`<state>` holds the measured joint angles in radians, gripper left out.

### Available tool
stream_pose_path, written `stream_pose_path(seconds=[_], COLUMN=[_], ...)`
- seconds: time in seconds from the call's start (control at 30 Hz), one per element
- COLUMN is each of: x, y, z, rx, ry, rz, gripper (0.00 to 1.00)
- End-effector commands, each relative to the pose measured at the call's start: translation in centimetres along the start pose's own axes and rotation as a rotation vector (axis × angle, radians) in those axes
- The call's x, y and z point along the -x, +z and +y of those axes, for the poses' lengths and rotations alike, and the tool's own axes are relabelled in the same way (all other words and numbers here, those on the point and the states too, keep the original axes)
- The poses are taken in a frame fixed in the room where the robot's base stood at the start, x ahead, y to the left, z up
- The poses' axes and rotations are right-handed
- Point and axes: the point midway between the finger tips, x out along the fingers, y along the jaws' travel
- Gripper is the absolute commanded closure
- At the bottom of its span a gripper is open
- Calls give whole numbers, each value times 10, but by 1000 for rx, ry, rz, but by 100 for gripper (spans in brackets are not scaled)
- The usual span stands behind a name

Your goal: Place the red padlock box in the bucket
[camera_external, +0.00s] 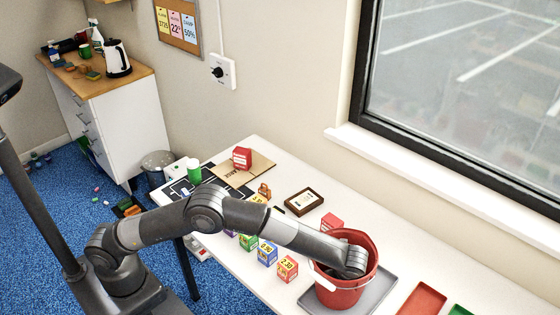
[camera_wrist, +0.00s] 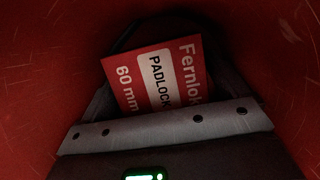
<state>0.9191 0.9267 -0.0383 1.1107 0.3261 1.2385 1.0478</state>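The red padlock box (camera_wrist: 158,78), with a white label reading "PADLOCK" and "60 mm", shows in the wrist view, tilted and just beyond my gripper's palm. My gripper (camera_wrist: 165,85) is down inside the red bucket (camera_external: 341,293), whose red walls surround it in the wrist view. Dark finger parts show on both sides of the box; whether they press on it is too dark to tell. In the external view the bucket hides my fingers and the box. The bucket stands upright on a grey tray (camera_external: 378,302).
Small price-marked boxes (camera_external: 287,268) stand in a row left of the bucket. Another red box (camera_external: 332,221) is close behind it. A framed item (camera_external: 303,201) and a red box on cardboard (camera_external: 242,158) lie farther back. A red tray (camera_external: 422,300) is at right.

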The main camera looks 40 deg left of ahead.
Motion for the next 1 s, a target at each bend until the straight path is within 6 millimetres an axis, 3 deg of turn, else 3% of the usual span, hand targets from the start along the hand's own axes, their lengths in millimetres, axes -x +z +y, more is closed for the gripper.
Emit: stream_pose_path(seconds=[0.37,0.57,0.8,0.9,1.0], x=[-1,35,78,89,95], y=[-1,0,14,18,20], z=[2,1,1,0,1], rx=[-1,0,0,-1,-1], ry=[6,3,2,1,3], rz=[-1,1,1,1,0], gripper=[0,0,0,0,7])
